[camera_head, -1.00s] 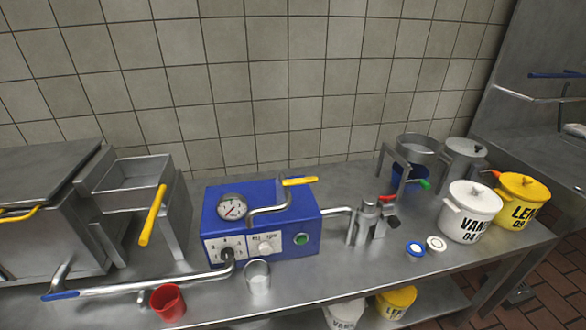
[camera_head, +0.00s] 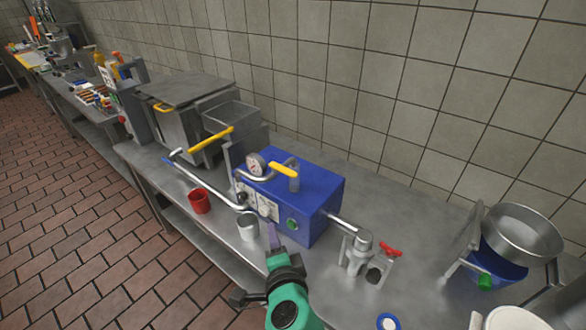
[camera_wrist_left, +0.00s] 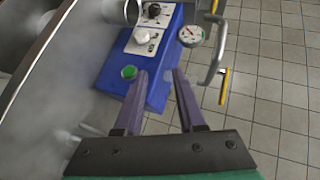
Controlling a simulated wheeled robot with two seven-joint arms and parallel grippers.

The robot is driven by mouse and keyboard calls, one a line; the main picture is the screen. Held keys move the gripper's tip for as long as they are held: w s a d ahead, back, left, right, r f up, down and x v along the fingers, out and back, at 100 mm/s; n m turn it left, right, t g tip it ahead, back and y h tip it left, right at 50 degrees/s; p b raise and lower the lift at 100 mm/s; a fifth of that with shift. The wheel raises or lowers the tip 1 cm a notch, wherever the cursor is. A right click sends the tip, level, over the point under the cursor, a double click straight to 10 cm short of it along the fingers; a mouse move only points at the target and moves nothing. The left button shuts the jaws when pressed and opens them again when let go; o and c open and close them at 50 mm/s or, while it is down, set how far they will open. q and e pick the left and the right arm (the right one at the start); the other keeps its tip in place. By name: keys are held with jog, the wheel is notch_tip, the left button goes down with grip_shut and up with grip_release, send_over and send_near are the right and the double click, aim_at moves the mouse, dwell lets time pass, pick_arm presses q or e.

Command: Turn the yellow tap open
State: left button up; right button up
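The yellow tap (camera_head: 284,171) is a yellow lever on a bent metal pipe on top of the blue machine (camera_head: 318,190). In the left wrist view the yellow lever (camera_wrist_left: 224,87) is to the right of the fingers, beside the pressure gauge (camera_wrist_left: 191,35). My left gripper (camera_head: 272,236) is in front of the machine, below the lever and apart from it. In the left wrist view its two purple fingers (camera_wrist_left: 160,74) are spread with nothing between them. My right gripper is not in view.
A long pipe (camera_head: 205,190) runs left from the machine. A tap with a red handle (camera_head: 390,249) stands to the right. A fryer basket with a yellow handle (camera_head: 212,139) is behind left.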

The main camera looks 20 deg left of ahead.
aim_at(290, 176)
pick_arm(q)
jog(key=d+r+m+t, duration=0.35)
jog(key=d+r, duration=0.25)
jog(key=r, duration=0.3)
jog(key=shift+n+t, duration=0.35)
jog(key=p+x, duration=0.1)
jog(key=x, duration=0.3)
jog(key=p+x, duration=0.2)
jog(key=x, duration=0.2)
jog(key=a+p+x, duration=0.1)
jog(key=x, duration=0.4)
jog(key=shift+s+a+r, duration=0.1)
jog(key=shift+r, duration=0.05)
jog(key=shift+w, duration=0.25)
grip_shut()
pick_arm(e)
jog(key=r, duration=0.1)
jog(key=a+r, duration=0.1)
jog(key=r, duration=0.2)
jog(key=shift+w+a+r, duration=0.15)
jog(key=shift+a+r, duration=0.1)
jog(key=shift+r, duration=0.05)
